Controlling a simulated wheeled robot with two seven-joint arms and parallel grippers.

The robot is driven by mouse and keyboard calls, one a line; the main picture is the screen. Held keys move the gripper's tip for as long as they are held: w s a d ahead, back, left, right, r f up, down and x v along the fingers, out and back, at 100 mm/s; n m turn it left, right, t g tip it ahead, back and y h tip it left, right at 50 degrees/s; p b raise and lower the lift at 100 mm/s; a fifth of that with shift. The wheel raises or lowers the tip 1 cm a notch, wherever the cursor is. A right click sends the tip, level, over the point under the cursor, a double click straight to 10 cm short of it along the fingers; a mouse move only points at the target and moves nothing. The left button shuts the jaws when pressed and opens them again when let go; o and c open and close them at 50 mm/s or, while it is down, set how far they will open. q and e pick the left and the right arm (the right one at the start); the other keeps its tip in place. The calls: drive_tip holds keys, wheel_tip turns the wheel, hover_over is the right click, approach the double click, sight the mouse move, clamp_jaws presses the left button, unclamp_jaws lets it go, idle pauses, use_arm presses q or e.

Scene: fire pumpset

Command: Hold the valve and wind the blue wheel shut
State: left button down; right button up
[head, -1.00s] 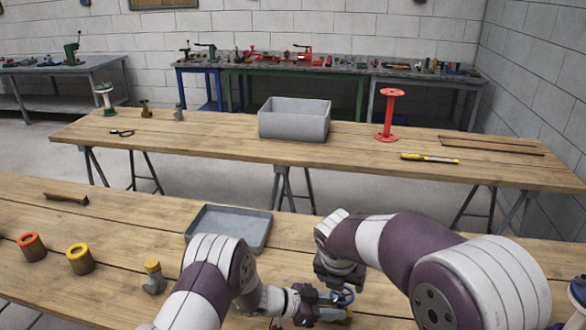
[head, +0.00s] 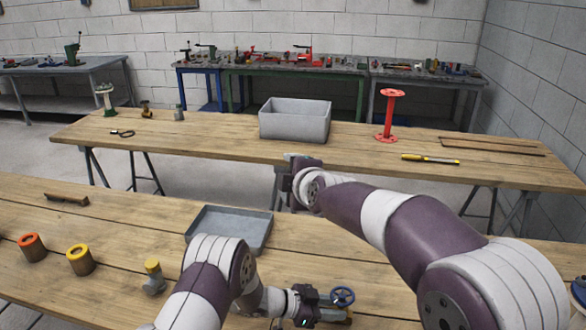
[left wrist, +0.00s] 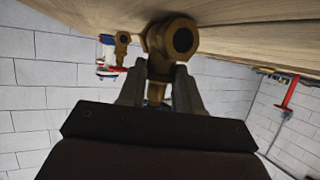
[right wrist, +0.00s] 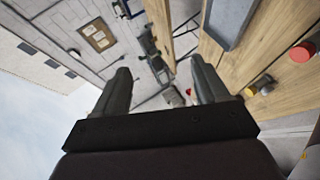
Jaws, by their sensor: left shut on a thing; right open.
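The brass valve (left wrist: 165,42) is between the fingers of my left gripper (left wrist: 160,88), which is shut on its body at the near table. In the head view the valve's blue wheel (head: 342,296) shows just right of my left gripper (head: 306,306), with a bit of brass (head: 338,315) below it. The wheel is free of any gripper. My right gripper (right wrist: 160,85) is open and empty in the right wrist view. In the head view the right gripper (head: 290,175) is raised beyond the near table's far edge, well away from the wheel; its fingers are hard to make out.
A shallow grey tray (head: 262,232) lies behind the left arm. An orange-topped cylinder (head: 31,246), a yellow-topped one (head: 79,259) and a grey fitting with yellow cap (head: 153,277) stand left. The far table holds a grey bin (head: 295,120) and red spool (head: 386,115).

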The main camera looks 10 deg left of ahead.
drive_tip(key=shift+w+d+r+m+t, duration=0.1)
drive_tip(key=shift+w+r+m+t, duration=0.3)
drive_tip(key=shift+r+m, duration=0.3)
drive_tip(key=shift+w+r+m+t, duration=0.4)
drive_tip(key=shift+r+m, duration=0.1)
drive_tip(key=shift+r, duration=0.25)
